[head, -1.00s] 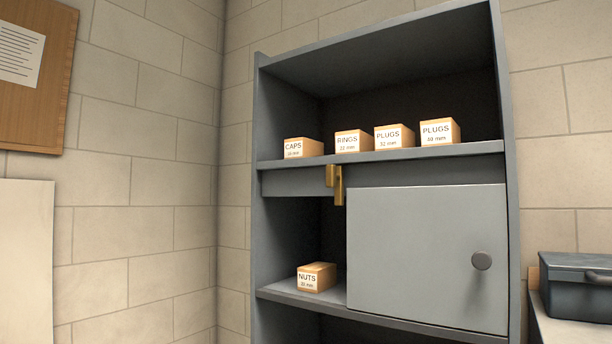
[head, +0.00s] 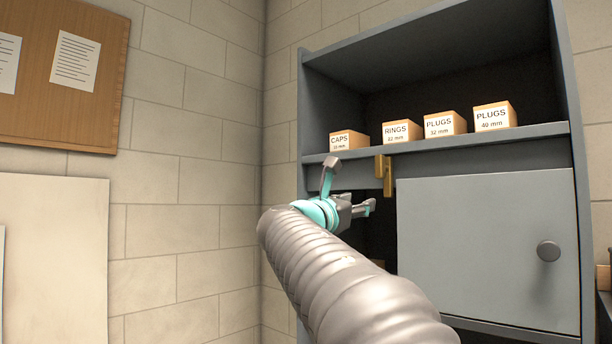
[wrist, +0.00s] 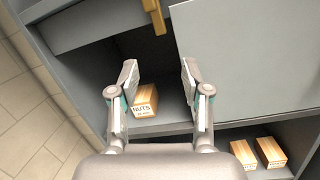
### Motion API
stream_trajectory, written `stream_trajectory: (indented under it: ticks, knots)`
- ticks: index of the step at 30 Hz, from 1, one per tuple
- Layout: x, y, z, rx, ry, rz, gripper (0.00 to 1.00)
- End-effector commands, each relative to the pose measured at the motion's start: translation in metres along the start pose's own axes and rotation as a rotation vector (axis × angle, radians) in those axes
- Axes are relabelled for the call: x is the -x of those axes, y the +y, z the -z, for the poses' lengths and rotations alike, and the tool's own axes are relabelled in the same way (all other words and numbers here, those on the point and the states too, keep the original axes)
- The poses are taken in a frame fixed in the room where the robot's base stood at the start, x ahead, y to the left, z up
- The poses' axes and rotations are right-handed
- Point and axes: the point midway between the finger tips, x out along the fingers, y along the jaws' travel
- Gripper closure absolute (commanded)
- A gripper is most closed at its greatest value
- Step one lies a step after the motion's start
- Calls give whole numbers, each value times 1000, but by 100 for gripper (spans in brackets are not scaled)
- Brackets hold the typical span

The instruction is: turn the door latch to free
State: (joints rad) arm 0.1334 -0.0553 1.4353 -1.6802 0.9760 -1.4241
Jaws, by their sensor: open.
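The brass door latch (head: 383,175) hangs from the rail under the upper shelf, at the top left corner of the grey sliding door (head: 485,245). Its long part points down, and it also shows at the top of the wrist view (wrist: 154,15). The door has a round dark knob (head: 548,251) and covers the right part of the compartment. My gripper (head: 352,185) is open and empty, to the left of the latch in the head view. In the wrist view my gripper's fingers (wrist: 158,75) stand apart below the latch, not touching it.
Boxes of caps (head: 348,141), rings (head: 401,131) and plugs stand on the upper shelf (head: 450,141). A nuts box (wrist: 144,102) sits in the open compartment beyond my fingers. More boxes (wrist: 257,153) lie lower. A wall (head: 200,190) stands left of the cabinet.

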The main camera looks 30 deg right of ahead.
Motion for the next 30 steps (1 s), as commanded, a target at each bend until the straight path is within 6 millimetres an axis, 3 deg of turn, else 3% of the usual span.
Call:
stream_trajectory:
  ticks: [3, 6, 14, 30]
  knots:
    - [-13, 14, -26, 154, -121, 9, 52]
    - [-17, 20, -39, 228, -178, 19, 52]
    - [-40, 23, -51, 264, -204, 26, 52]
    - [-133, 23, -70, 260, -201, 24, 52]
